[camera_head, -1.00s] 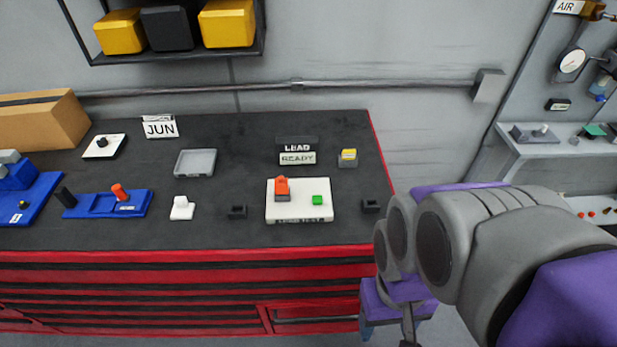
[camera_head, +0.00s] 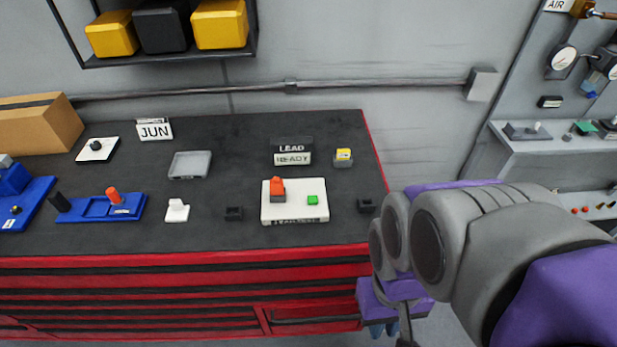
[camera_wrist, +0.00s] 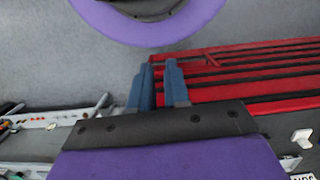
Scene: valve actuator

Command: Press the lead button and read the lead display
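The lead display (camera_head: 292,158) stands at the back of the workbench under a dark LEAD sign (camera_head: 292,144) and reads READY. In front of it lies a white board (camera_head: 290,213) with blurred lettering on its front edge, perhaps LEAD TEST. It carries a small green button (camera_head: 313,200) at right and an orange-red block (camera_head: 277,185) on a grey base at left. My gripper (camera_head: 382,329) hangs low beside the bench's right front corner, well away from the board. In the wrist view its two blue fingers (camera_wrist: 159,88) are apart with nothing between them.
Small black blocks (camera_head: 234,213) (camera_head: 367,205) flank the board. A yellow-topped block (camera_head: 343,158), grey tray (camera_head: 190,165), white piece (camera_head: 177,210) and blue fixture (camera_head: 101,207) also sit on the bench. A shelf with yellow boxes (camera_head: 219,24) hangs above. A side console (camera_head: 560,150) stands right.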

